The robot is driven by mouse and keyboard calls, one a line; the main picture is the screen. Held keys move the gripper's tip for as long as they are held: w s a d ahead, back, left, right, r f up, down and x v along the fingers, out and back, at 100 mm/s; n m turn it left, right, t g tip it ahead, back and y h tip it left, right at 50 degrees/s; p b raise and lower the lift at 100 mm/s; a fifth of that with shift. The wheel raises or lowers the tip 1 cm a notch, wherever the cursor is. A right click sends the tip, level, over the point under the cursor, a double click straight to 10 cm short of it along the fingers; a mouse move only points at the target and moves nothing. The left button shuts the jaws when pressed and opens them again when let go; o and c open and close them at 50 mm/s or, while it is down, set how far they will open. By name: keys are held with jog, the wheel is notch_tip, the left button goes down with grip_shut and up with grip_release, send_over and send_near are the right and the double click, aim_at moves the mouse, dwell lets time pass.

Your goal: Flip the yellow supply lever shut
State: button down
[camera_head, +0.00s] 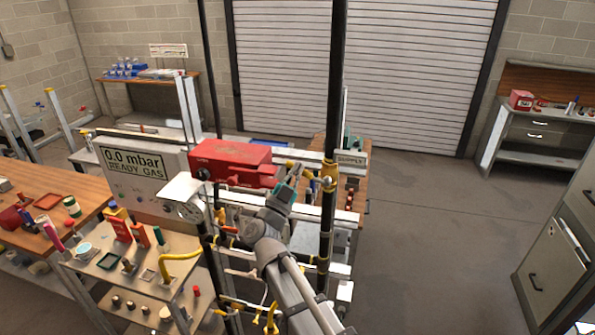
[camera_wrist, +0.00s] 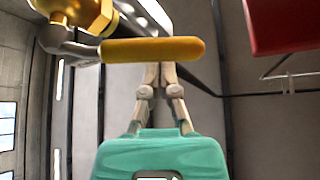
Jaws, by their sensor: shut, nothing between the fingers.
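The yellow supply lever (camera_wrist: 155,49) runs across the upper part of the wrist view, from a metal arm on the brass valve (camera_wrist: 85,12) at left to its free rounded end at right. In the head view the valve (camera_head: 328,174) sits on the black upright pipe, below left of the SUPPLY sign (camera_head: 351,159). My gripper (camera_wrist: 160,68) is shut and empty, its fingers pointing at the lever. The lever hides the fingertips, so I cannot tell whether they touch it. In the head view my gripper (camera_head: 296,170) is just left of the pipe, close to the lever.
A red heater box (camera_head: 232,164) is close left of my gripper; a red surface (camera_wrist: 283,25) fills the wrist view's upper right. Black pipe (camera_head: 336,80) rises beside my arm. A gauge (camera_head: 190,210) and cluttered bench (camera_head: 130,272) stand left. Open floor (camera_head: 435,230) lies right.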

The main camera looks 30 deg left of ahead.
jog(key=shift+s+a+f+n+y+b, duration=0.1)
jog(key=shift+a+f+n+y+b, duration=0.15)
jog(key=shift+f+n+y+b, duration=0.85)
jog(key=shift+a+f+n+y+b, duration=0.2)
jog(key=shift+n+y+b, duration=0.2)
jog(key=shift+n+y, duration=1.4)
jog(key=shift+s+a+f+n+y+b, duration=0.2)
jog(key=shift+f+n+y+b, duration=0.55)
jog(key=shift+n, duration=1.25)
jog(key=shift+w+r, duration=0.1)
jog(key=shift+r, duration=0.25)
jog(key=s+d+f+b, duration=0.1)
jog(key=s+f, duration=0.1)
jog(key=s, duration=0.7)
jog(key=shift+d+b, duration=0.35)
jog(key=shift+w+d+r+m+h+p, duration=0.15)
jog(key=shift+r+m+h+p, duration=0.25)
jog(key=shift+m+h, duration=0.4)
jog(key=shift+f, duration=0.1)
